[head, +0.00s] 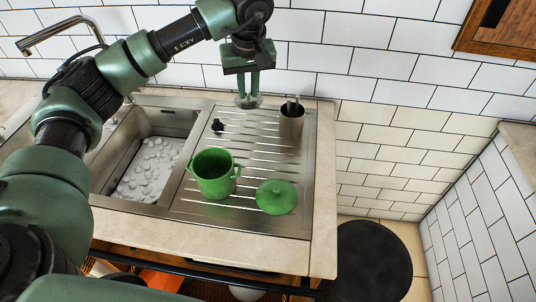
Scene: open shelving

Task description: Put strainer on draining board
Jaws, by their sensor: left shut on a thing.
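My left gripper (249,98) is in the head view, above the back edge of the draining board (245,148), with its fingers pointing down. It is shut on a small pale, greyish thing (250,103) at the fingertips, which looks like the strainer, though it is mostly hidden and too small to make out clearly. I cannot tell whether this thing touches the board. The ribbed metal draining board lies to the right of the sink basin (115,195). My right gripper is not in view.
A tap (60,32) stands at the left, and the tiled wall is close behind.

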